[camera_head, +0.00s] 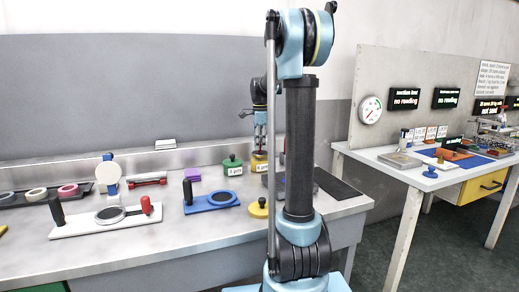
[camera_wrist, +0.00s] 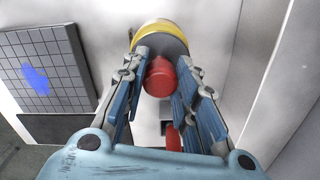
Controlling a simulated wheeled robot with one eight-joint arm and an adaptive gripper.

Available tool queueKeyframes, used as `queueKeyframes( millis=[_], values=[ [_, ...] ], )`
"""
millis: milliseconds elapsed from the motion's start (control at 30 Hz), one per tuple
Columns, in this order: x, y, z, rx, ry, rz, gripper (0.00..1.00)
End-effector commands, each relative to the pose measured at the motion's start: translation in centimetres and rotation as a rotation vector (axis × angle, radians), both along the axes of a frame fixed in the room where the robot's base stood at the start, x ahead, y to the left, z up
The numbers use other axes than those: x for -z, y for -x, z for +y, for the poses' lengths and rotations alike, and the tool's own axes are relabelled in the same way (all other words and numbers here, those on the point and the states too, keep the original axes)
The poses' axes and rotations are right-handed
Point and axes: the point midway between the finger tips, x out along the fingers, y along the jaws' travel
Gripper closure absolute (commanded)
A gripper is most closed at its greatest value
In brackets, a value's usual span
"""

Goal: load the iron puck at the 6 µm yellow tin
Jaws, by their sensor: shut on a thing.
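My gripper (camera_wrist: 163,62) is shut on the red knob (camera_wrist: 160,78) of a grey round puck, which looks like the iron puck (camera_wrist: 176,46). The yellow tin (camera_wrist: 150,28) shows just beyond the puck's edge, and the puck overlaps it in the wrist view. In the head view my gripper (camera_head: 261,140) points down over the yellow tin (camera_head: 259,167) at the back of the bench. The puck is hard to make out there. I cannot tell whether the puck touches the tin's contents.
A green tin (camera_head: 232,168) stands just left of the yellow one. A yellow knobbed disc (camera_head: 257,210), a blue plate (camera_head: 223,203) and a white plate (camera_head: 75,230) with handles lie in front. A gridded plate (camera_wrist: 60,42) lies left in the wrist view.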

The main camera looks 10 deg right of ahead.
Motion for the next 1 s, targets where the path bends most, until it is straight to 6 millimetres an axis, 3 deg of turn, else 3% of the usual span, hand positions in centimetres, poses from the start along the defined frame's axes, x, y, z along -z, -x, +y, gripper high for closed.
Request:
queueKeyframes(
  millis=[700,1000],
  values=[
    [-4.5,0.0,0.0,0.001,0.000,0.000,0.92],
    [-4.9,0.0,0.0,0.001,0.000,0.000,0.92]
  ],
)
